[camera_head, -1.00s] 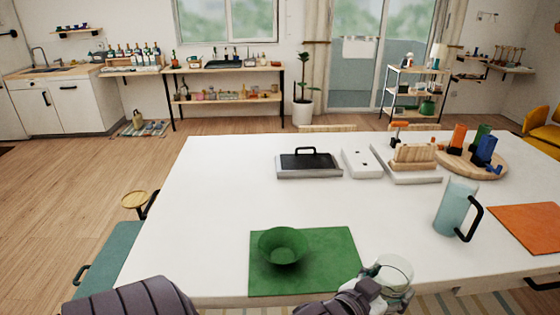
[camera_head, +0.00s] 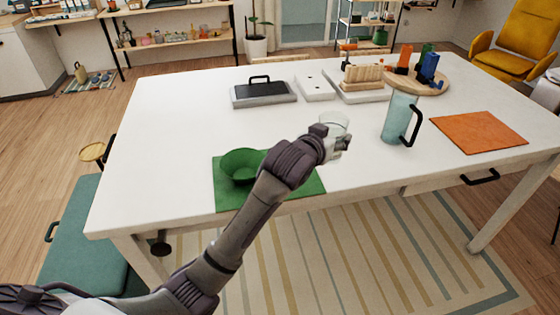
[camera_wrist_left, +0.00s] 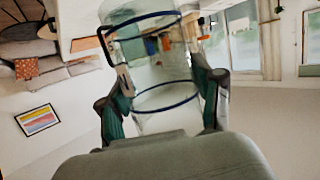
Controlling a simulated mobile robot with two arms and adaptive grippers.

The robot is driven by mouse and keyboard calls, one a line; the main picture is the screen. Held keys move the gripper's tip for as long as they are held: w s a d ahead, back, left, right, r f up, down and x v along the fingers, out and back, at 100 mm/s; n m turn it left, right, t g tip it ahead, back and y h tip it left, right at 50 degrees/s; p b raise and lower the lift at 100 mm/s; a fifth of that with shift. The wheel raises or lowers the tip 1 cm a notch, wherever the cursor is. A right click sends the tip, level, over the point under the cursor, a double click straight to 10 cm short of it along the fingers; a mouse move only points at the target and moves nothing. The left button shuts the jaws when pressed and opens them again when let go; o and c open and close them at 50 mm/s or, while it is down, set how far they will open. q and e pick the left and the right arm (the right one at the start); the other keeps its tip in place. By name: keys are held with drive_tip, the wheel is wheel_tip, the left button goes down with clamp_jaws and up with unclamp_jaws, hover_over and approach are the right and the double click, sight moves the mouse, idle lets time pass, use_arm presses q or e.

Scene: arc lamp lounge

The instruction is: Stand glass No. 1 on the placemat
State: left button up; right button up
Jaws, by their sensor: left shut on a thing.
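My left gripper (camera_head: 333,143) is shut on a clear glass (camera_head: 335,122), just beyond the right far corner of the green placemat (camera_head: 231,198). In the left wrist view the glass (camera_wrist_left: 158,62) has dark blue rings and sits between the two fingers of the gripper (camera_wrist_left: 163,95). No number can be read on it. I cannot tell its height over the table. A green bowl (camera_head: 240,164) stands on the green mat, and my arm covers part of the mat. A bare orange mat (camera_head: 479,132) lies at the right. My right gripper is out of view.
A pale blue pitcher (camera_head: 398,118) with a black handle stands right of the glass on the white table (camera_head: 165,130). A black-topped tray (camera_head: 264,94), a white block (camera_head: 314,87), a wooden rack (camera_head: 362,74) and a round board (camera_head: 432,86) stand farther back.

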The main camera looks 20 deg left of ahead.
use_arm(q)
drive_tip(key=w+a+f, duration=0.1)
drive_tip(key=a+f, duration=0.2)
drive_tip(key=w+a+f+p, duration=0.1)
drive_tip(key=a+f, duration=0.2)
drive_tip(key=w+a+f+p, duration=0.1)
drive_tip(key=a+f, duration=0.2)
drive_tip(key=shift+w+a+f, duration=0.1)
drive_tip(key=shift+a+f, duration=0.15)
drive_tip(key=shift+a, duration=0.05)
drive_tip(key=shift+f, duration=0.25)
drive_tip(key=shift+f, duration=0.15)
drive_tip(key=o, duration=1.3)
